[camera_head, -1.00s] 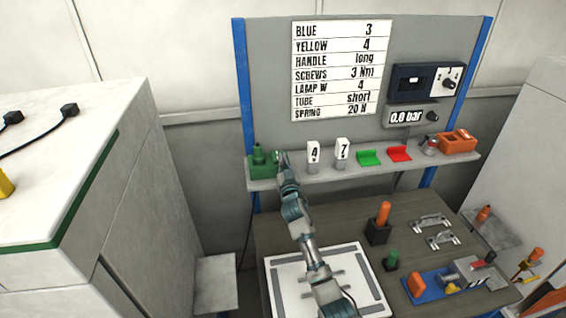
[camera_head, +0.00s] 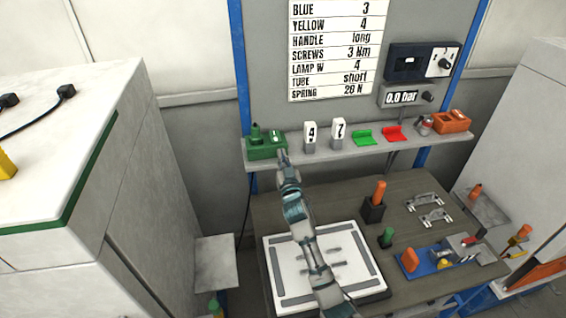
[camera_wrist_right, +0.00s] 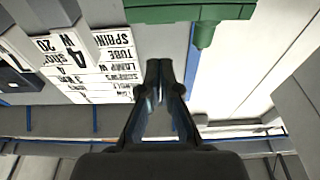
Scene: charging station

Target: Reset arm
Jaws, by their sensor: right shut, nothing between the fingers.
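My right gripper (camera_head: 284,156) is at the end of the arm that reaches up over the workbench in the head view. It is just below and in front of the green charging block (camera_head: 266,144) at the left end of the shelf. In the right wrist view the gripper's fingers (camera_wrist_right: 160,66) meet at the tips with nothing between them. The underside of the green block (camera_wrist_right: 190,12) shows beyond the fingertips, apart from them. My left gripper is not in view.
The shelf (camera_head: 350,154) also holds white numbered blocks, a green tray (camera_head: 363,138), a red tray (camera_head: 394,133) and an orange box (camera_head: 452,121). A white framed plate (camera_head: 283,284) lies on the bench under my arm. Tools stand on the bench's right side.

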